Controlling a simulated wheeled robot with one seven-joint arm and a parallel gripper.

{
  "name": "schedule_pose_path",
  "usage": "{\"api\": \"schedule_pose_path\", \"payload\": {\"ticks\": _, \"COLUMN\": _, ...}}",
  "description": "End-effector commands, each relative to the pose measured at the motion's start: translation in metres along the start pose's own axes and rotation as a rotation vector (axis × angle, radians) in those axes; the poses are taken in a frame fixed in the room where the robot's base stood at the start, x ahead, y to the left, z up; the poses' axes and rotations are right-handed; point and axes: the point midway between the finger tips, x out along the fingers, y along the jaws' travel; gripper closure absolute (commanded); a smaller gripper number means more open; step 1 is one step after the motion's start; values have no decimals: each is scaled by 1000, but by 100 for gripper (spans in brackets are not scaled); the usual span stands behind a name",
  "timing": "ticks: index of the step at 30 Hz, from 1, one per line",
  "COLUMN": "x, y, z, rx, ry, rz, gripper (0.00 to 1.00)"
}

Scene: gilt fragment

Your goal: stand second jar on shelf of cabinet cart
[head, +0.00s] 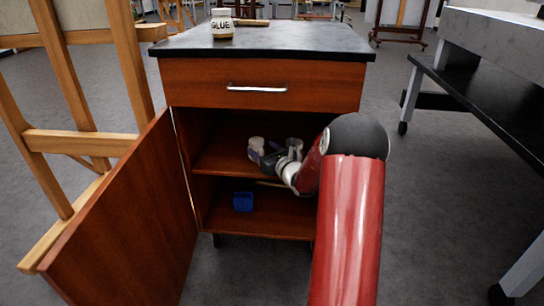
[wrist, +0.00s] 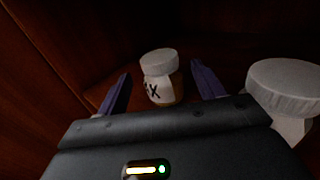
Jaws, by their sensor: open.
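The cabinet cart (head: 190,82) stands with its door (head: 130,215) swung open to the left. A white-lidded jar (head: 257,143) stands upright on its shelf (head: 215,162); in the wrist view this jar (wrist: 160,80) shows dark lettering. My gripper (head: 267,151) is inside the cart above the shelf. In the wrist view its purple fingers (wrist: 161,78) are open on either side of the lettered jar, with gaps visible. A second white-lidded jar (wrist: 285,95) stands close to the right of my gripper; it also shows in the head view (head: 294,143), partly hidden by my arm.
A glue jar (head: 222,23) and a wooden-handled tool (head: 250,22) are on the cart top. A blue object (head: 243,201) sits in the lower compartment. A wooden easel (head: 85,145) is at left, a wheeled table (head: 480,90) at right. The cart's inner walls are close around my gripper.

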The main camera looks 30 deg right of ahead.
Motion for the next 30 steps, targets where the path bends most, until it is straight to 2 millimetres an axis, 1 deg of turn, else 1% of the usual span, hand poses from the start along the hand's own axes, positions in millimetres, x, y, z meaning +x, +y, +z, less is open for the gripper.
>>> {"api": "schedule_pose_path", "payload": {"ticks": 1, "x": -12, "y": -1, "z": 0, "rx": -1, "ry": 1, "rz": -1, "gripper": 32}}
{"api": "schedule_pose_path", "payload": {"ticks": 3, "x": -25, "y": -1, "z": 0, "rx": -1, "ry": 2, "rz": -2, "gripper": 32}}
{"api": "schedule_pose_path", "payload": {"ticks": 6, "x": -39, "y": 0, "z": 0, "rx": 0, "ry": 2, "rz": -1, "gripper": 32}}
{"api": "schedule_pose_path", "payload": {"ticks": 9, "x": -48, "y": 0, "z": 0, "rx": -1, "ry": 0, "rz": 1, "gripper": 32}}
{"api": "schedule_pose_path", "payload": {"ticks": 11, "x": -51, "y": 4, "z": 3, "rx": -12, "ry": 1, "rz": 13, "gripper": 32}}
{"api": "schedule_pose_path", "payload": {"ticks": 13, "x": -52, "y": 22, "z": 12, "rx": -54, "ry": 5, "rz": 65, "gripper": 32}}
{"api": "schedule_pose_path", "payload": {"ticks": 14, "x": -52, "y": 34, "z": 18, "rx": -86, "ry": 8, "rz": 104, "gripper": 32}}
{"api": "schedule_pose_path", "payload": {"ticks": 16, "x": -54, "y": 77, "z": 37, "rx": -199, "ry": 19, "rz": 234, "gripper": 32}}
{"api": "schedule_pose_path", "payload": {"ticks": 17, "x": -58, "y": 100, "z": 46, "rx": -263, "ry": 26, "rz": 305, "gripper": 32}}
{"api": "schedule_pose_path", "payload": {"ticks": 18, "x": -66, "y": 133, "z": 57, "rx": -361, "ry": 36, "rz": 408, "gripper": 32}}
{"api": "schedule_pose_path", "payload": {"ticks": 19, "x": -76, "y": 158, "z": 63, "rx": -443, "ry": 43, "rz": 489, "gripper": 32}}
{"api": "schedule_pose_path", "payload": {"ticks": 20, "x": -86, "y": 183, "z": 69, "rx": -528, "ry": 49, "rz": 570, "gripper": 32}}
{"api": "schedule_pose_path", "payload": {"ticks": 21, "x": -104, "y": 212, "z": 74, "rx": -645, "ry": 58, "rz": 677, "gripper": 32}}
{"api": "schedule_pose_path", "payload": {"ticks": 23, "x": -133, "y": 250, "z": 79, "rx": -825, "ry": 68, "rz": 827, "gripper": 32}}
{"api": "schedule_pose_path", "payload": {"ticks": 24, "x": -154, "y": 270, "z": 80, "rx": -947, "ry": 74, "rz": 921, "gripper": 32}}
{"api": "schedule_pose_path", "payload": {"ticks": 26, "x": -188, "y": 293, "z": 79, "rx": -1136, "ry": 79, "rz": 1054, "gripper": 32}}
{"api": "schedule_pose_path", "payload": {"ticks": 27, "x": -210, "y": 303, "z": 78, "rx": -1263, "ry": 83, "rz": 1135, "gripper": 32}}
{"api": "schedule_pose_path", "payload": {"ticks": 29, "x": -243, "y": 312, "z": 76, "rx": -1461, "ry": 86, "rz": 1246, "gripper": 32}}
{"api": "schedule_pose_path", "payload": {"ticks": 30, "x": -264, "y": 314, "z": 74, "rx": -1594, "ry": 88, "rz": 1313, "gripper": 32}}
